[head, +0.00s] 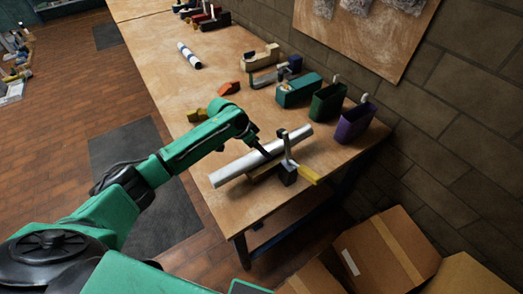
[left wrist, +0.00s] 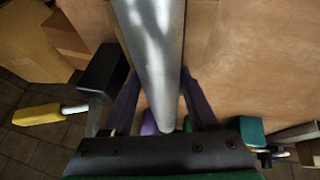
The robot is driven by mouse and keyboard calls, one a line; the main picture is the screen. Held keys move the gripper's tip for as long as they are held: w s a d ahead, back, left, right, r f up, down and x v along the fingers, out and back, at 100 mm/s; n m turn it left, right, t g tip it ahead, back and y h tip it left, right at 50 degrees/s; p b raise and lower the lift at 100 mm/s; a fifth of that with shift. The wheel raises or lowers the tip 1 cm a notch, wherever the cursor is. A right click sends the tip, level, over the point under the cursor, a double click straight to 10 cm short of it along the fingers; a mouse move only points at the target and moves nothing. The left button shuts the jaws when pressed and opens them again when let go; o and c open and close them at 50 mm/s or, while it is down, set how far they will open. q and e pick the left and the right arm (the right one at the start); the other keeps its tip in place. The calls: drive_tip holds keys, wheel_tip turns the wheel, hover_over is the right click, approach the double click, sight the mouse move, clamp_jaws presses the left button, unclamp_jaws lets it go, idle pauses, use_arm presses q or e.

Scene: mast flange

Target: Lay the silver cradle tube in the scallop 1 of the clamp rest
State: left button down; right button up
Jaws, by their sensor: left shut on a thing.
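The silver cradle tube (head: 242,162) is a long pale cylinder lying slantwise over the near end of the workbench. My left gripper (head: 264,150) is shut on it near its middle. In the left wrist view the tube (left wrist: 155,55) runs between the two dark fingers. The clamp rest shows as a wooden block (head: 264,173) below the tube, with a dark clamp (head: 288,173) and a yellow handle (head: 308,175) beside it. The tube and fingers hide its scallops. I cannot tell whether the tube touches the rest. My right gripper is out of view.
Behind the tube stand a teal box (head: 298,91), a green bin (head: 327,102) and a purple bin (head: 354,122), near the brick wall. Orange (head: 229,88) and yellow (head: 197,115) pieces lie left of them. Cardboard boxes (head: 390,250) stand beyond the bench's near end.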

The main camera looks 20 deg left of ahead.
use_arm(q)
drive_tip(key=shift+c, duration=0.6)
unclamp_jaws()
drive_tip(key=shift+s+f, duration=0.45)
drive_tip(key=shift+f, duration=0.1)
drive_tip(key=shift+s+d, duration=0.1)
drive_tip(key=shift+d, duration=0.05)
drive_tip(key=shift+g, duration=0.3)
drive_tip(key=shift+a+r, duration=0.25)
drive_tip(key=v, duration=0.3)
drive_tip(key=b+v, duration=0.1)
drive_tip(key=v, duration=0.1)
drive_tip(key=shift+w+a, duration=0.2)
drive_tip(key=shift+w, duration=0.2)
drive_tip(key=v, duration=0.3)
drive_tip(key=b+v, duration=0.1)
drive_tip(key=v, duration=0.2)
drive_tip(key=d+v, duration=0.1)
drive_tip(key=v, duration=0.2)
drive_tip(key=shift+s+a+r, duration=0.15)
drive_tip(key=shift+s+r, duration=0.2)
drive_tip(key=shift+r, duration=0.15)
